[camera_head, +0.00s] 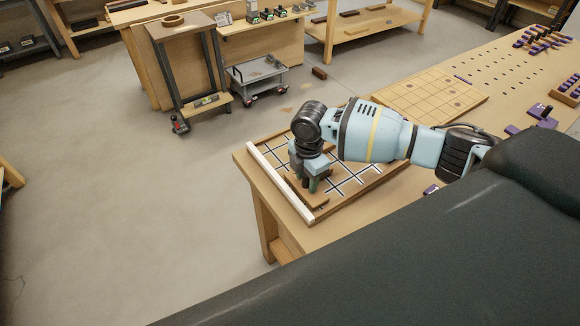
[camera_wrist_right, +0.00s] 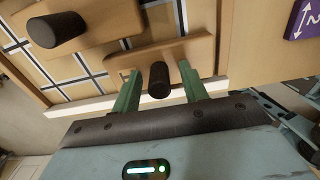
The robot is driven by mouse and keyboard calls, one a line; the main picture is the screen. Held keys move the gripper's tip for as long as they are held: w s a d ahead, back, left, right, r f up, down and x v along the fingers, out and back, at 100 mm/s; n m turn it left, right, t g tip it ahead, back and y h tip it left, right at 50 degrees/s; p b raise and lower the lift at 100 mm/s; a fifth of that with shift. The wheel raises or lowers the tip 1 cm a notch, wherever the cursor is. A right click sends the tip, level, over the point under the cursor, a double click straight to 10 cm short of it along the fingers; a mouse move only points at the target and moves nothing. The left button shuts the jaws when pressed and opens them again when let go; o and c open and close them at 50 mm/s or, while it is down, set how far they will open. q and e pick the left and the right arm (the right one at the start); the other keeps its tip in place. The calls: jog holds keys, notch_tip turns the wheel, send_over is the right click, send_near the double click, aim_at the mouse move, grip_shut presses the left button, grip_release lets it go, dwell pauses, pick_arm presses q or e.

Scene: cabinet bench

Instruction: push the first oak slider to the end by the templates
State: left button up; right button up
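The tray (camera_head: 372,190) with a dark-lined grid sits at the near-left end of the bench. In the wrist view, an oak slider (camera_wrist_right: 192,47) with a dark round knob (camera_wrist_right: 158,78) lies across the grid, close to the white strip (camera_wrist_right: 68,110). A second slider (camera_wrist_right: 103,25) with a dark knob (camera_wrist_right: 57,30) lies left of it. My right gripper (camera_head: 312,187) is low over the tray. In the wrist view its green fingers (camera_wrist_right: 158,88) stand apart on either side of the first knob, with gaps showing. Whether they touch the slider is unclear. My left gripper is not in view.
A purple block with white marks (camera_wrist_right: 303,18) lies beside the tray. A pale gridded board (camera_head: 425,97) lies farther along the bench. Purple pieces (camera_head: 543,112) stand at the right. Floor is open left of the bench.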

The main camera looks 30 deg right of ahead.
jog(key=shift+r, duration=3.8)
